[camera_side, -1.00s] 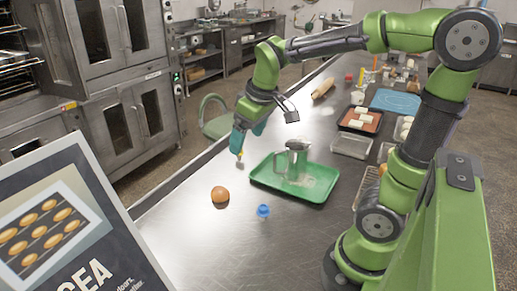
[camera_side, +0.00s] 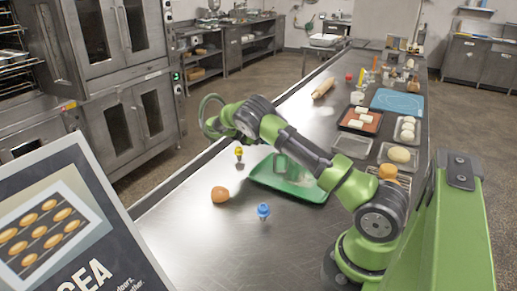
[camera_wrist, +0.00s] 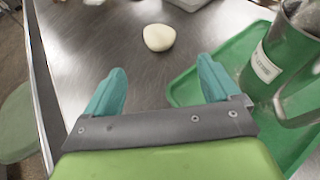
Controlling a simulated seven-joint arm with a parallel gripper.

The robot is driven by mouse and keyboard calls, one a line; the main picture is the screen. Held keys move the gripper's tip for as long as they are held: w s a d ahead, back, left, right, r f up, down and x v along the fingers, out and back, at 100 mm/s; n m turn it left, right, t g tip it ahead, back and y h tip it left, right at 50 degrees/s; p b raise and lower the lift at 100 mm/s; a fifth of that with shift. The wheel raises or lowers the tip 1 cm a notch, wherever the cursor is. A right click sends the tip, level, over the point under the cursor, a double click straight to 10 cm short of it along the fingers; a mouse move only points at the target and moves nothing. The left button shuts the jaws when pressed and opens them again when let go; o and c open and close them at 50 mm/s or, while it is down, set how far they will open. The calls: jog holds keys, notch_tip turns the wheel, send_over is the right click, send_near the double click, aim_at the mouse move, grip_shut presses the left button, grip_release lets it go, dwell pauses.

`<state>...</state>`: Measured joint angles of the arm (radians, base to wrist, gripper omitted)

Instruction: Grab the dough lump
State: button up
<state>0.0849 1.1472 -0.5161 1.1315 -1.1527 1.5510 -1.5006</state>
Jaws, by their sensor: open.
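A pale, smooth dough lump (camera_wrist: 159,38) lies on the bare steel table in the wrist view, just beyond my fingertips and roughly centred between them. I cannot make it out in the side view, where my arm covers that area. My gripper (camera_wrist: 162,70) has two teal fingers spread apart with nothing between them. The lump is ahead of the fingers and not touched by them. In the side view my arm is bent low over the table and the fingers are hidden.
A green tray (camera_side: 313,193) with a metal jug (camera_wrist: 291,62) lies right of my gripper in the wrist view. A brown round piece (camera_side: 220,194), a blue-topped item (camera_side: 263,211) and a yellow-topped item (camera_side: 239,152) stand nearby. A rolling pin (camera_side: 323,88) lies farther back.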

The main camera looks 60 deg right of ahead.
jog(key=x, duration=1)
jog(key=shift+s+d+f, duration=0.1)
jog(key=shift+s+d, duration=0.05)
jog(key=shift+d, duration=0.2)
jog(key=shift+w+x, duration=0.15)
jog(key=shift+x, duration=1.4)
jog(key=shift+w+x, duration=0.1)
jog(key=shift+x, duration=1.4)
jog(key=shift+d+f, duration=0.1)
jog(key=shift+d, duration=0.05)
jog(key=c, duration=1.1)
